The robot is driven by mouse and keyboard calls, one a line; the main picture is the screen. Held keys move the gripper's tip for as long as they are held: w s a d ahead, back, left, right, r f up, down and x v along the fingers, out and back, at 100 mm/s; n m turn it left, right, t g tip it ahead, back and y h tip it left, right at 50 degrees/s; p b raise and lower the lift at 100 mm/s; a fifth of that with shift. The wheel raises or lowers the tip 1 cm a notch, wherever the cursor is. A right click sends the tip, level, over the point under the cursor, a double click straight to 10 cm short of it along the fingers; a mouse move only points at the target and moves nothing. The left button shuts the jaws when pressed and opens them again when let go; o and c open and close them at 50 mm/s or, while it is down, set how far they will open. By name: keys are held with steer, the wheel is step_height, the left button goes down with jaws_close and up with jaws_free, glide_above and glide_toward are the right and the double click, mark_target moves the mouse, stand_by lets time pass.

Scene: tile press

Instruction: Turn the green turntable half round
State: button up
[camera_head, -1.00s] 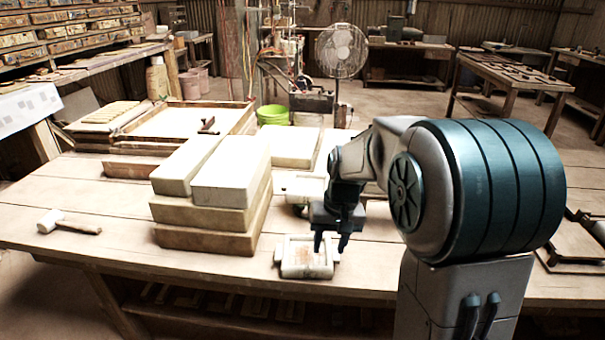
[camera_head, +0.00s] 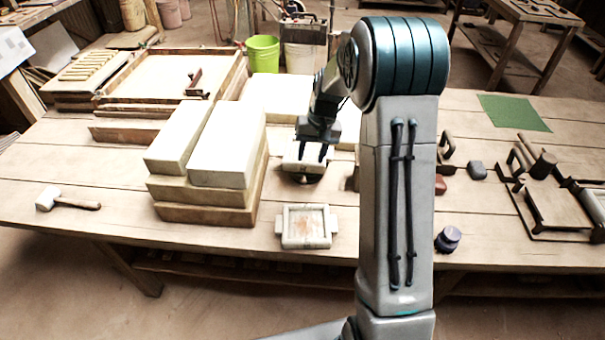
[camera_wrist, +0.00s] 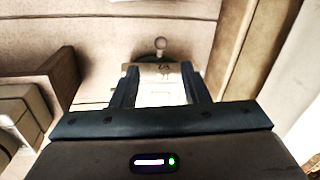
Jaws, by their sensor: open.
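My gripper (camera_head: 312,153) is open, pointing down over a small pale block-like piece (camera_head: 303,168) with a dark rounded part under it. In the wrist view this pale piece (camera_wrist: 162,92) shows between the two fingers of my gripper (camera_wrist: 159,72), with dark marks and a small ring at its far end. I cannot tell whether the fingers touch it. Part of the table behind my arm is hidden.
Stacked pale blocks (camera_head: 222,150) stand close left of my gripper. A framed mould (camera_head: 304,226) lies nearer the front edge. A flat green square (camera_head: 514,112) lies at the back right. Dark metal frames (camera_head: 555,205) lie at the right, and a mallet (camera_head: 66,200) at the left.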

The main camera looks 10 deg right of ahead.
mark_target(303, 179)
steer(key=f, duration=0.3)
steer(key=a+f, duration=0.1)
steer(key=f, duration=0.2)
steer(key=a+f, duration=0.1)
steer(key=f, duration=0.2)
steer(key=shift+w, duration=0.15)
jaws_close()
